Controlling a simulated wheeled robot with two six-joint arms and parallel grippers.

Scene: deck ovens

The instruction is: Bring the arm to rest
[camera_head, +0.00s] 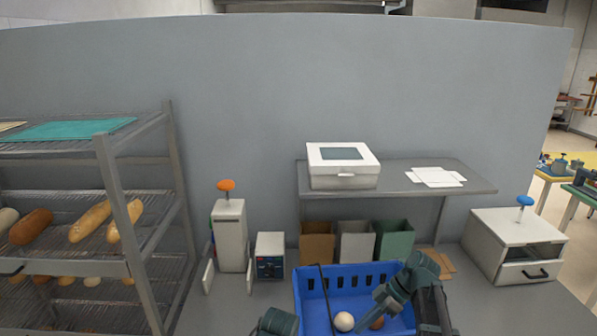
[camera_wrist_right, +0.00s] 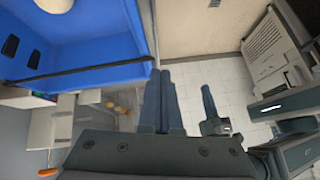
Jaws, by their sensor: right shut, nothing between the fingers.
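My right arm comes in at the lower right of the head view, and its gripper (camera_head: 381,297) is over the right part of a blue crate (camera_head: 350,275). The gripper is shut and empty. In the right wrist view its two fingers (camera_wrist_right: 160,100) lie side by side, and the blue crate (camera_wrist_right: 95,35) is at the upper left. Of my left arm only a dark rounded part shows at the bottom edge of the head view; its fingers are out of sight.
A pale round item (camera_head: 344,321) and a brown one (camera_head: 377,322) lie in the crate. A grey box with an orange knob (camera_head: 230,235) and a control box (camera_head: 270,256) stand left of it. A bread rack (camera_head: 160,230) is at left, a drawer box (camera_head: 512,246) at right.

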